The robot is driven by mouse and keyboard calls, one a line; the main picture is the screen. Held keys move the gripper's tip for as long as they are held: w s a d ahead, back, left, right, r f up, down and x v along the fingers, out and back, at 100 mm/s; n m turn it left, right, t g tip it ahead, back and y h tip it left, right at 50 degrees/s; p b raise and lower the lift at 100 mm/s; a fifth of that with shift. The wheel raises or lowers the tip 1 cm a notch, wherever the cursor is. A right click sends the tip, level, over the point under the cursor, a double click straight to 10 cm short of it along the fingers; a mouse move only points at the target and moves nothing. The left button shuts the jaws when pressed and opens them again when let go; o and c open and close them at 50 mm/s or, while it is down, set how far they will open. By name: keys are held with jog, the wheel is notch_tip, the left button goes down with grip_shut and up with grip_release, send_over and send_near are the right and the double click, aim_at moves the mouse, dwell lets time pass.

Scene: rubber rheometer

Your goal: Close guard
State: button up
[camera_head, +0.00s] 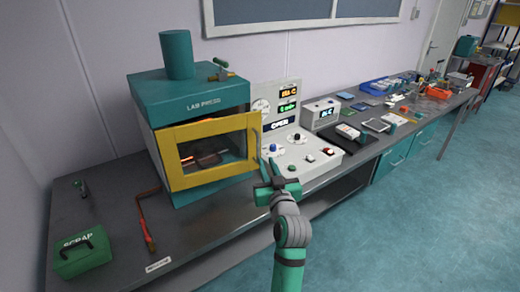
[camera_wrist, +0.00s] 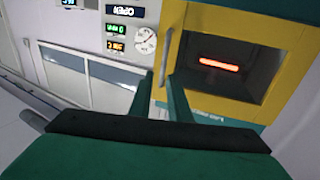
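The teal lab press (camera_head: 190,92) stands on the left of the bench. Its yellow-framed guard (camera_head: 212,122) is at the front; its right edge sticks out past the press body, so it looks partly swung out. A thin upright handle (camera_head: 258,143) is on that right edge; it also shows in the wrist view (camera_wrist: 166,58). My gripper (camera_head: 268,165) is by the handle. In the wrist view its fingers (camera_wrist: 161,84) are apart, with the handle's end between or just beyond them; I cannot tell if they touch it. A glowing orange bar (camera_wrist: 219,64) shows through the guard.
A control panel (camera_head: 300,140) with an "OPEN" display stands right of the press, close to my gripper. A bent red-orange bar (camera_head: 146,222) and a green scrap box (camera_head: 82,252) are at the left. Trays and tools fill the bench farther right. Floor in front is clear.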

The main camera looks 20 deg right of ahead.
aim_at(258, 148)
jog(key=w, duration=0.7)
jog(key=w+d, duration=0.1)
jog(key=w, duration=0.2)
jog(key=shift+w+r, duration=0.1)
jog(key=shift+w, duration=0.25)
jog(key=shift+c, duration=0.3)
grip_shut()
